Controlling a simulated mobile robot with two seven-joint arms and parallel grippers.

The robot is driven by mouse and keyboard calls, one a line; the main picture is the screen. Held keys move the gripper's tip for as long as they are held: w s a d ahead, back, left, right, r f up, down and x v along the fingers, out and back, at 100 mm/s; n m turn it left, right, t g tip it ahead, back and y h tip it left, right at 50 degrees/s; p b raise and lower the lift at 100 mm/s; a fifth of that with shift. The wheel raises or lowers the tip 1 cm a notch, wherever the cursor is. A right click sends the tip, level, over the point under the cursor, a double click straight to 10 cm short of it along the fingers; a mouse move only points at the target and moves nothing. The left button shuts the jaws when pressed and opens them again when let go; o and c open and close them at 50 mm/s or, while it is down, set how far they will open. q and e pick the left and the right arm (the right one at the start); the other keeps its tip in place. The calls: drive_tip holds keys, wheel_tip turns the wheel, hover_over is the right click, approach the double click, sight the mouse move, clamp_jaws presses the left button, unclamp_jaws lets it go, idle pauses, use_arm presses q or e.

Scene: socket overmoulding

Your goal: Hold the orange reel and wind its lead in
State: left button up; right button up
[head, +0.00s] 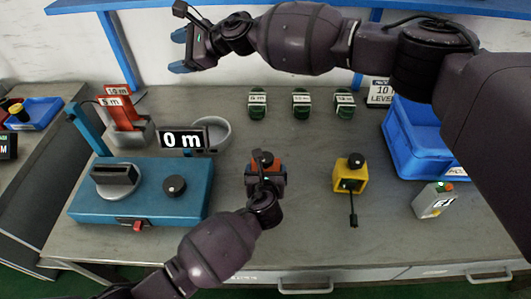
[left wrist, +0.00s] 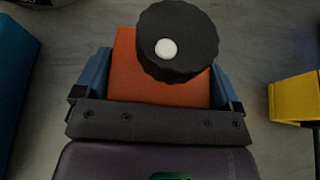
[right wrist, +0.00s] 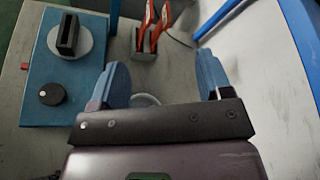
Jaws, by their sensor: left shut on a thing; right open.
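The orange reel (head: 278,178) sits on the grey bench near the middle, with a black knob (head: 265,158) on top. In the left wrist view the orange reel (left wrist: 135,70) lies between the two blue fingers, and its black knob (left wrist: 177,42) has a white dot. My left gripper (head: 263,175) is shut on the reel from the front; its fingers are partly hidden in the head view. No lead shows at the orange reel. My right gripper (head: 180,50) is open and empty, raised at the back left; its blue fingers show apart in the right wrist view (right wrist: 165,85).
A yellow reel (head: 343,180) with a black lead stands to the right. A blue machine (head: 90,203) with a "0 m" display (head: 183,139) is at left. Several green pieces (head: 301,103) stand behind; a blue crate (head: 395,150) and grey box (head: 432,202) are at right.

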drive_tip(key=s+d+f+n+g+h, duration=0.2)
drive_tip(key=d+f+n+g+h, duration=0.15)
drive_tip(key=f+n, duration=0.25)
drive_tip(key=n+g+h, duration=0.4)
drive_tip(key=n+h, duration=0.6)
drive_tip(key=h, duration=0.2)
approach(266, 157)
drive_tip(key=shift+y, duration=0.25)
drive_tip(key=x, duration=0.9)
drive_tip(key=shift+d, duration=0.2)
drive_tip(key=c, duration=0.9)
drive_tip(key=shift+c, duration=0.2)
